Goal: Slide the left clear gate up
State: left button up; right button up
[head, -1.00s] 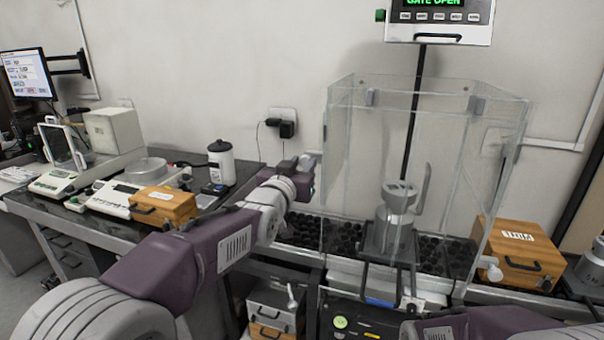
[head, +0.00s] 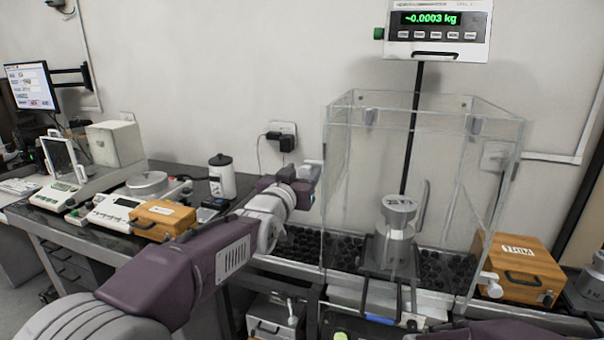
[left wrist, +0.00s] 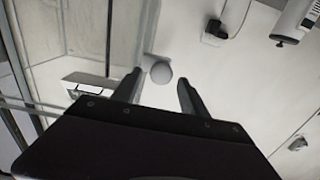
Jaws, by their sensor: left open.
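The clear draft enclosure (head: 455,200) stands on the right table, and its left clear gate (head: 337,190) is the left pane, which looks lowered. My left gripper (head: 314,168) is beside the outer face of that pane in the head view. In the left wrist view, my left gripper (left wrist: 160,88) is open, with a pale round knob (left wrist: 160,73) showing between and just beyond its fingertips. I cannot tell whether the fingers touch it. My right gripper is not in view; only part of my right arm shows at the bottom edge.
A metal weight (head: 396,222) stands inside the enclosure. The display (head: 437,28) above reads about -0.0003 kg. A wooden box (head: 520,268) sits to the right. On the left table are a wooden case (head: 160,218), a balance (head: 118,208) and a white canister (head: 221,178).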

pick_arm(q)
jog(key=v, duration=0.9)
jog(key=shift+b, duration=0.4)
jog(key=shift+a, duration=0.1)
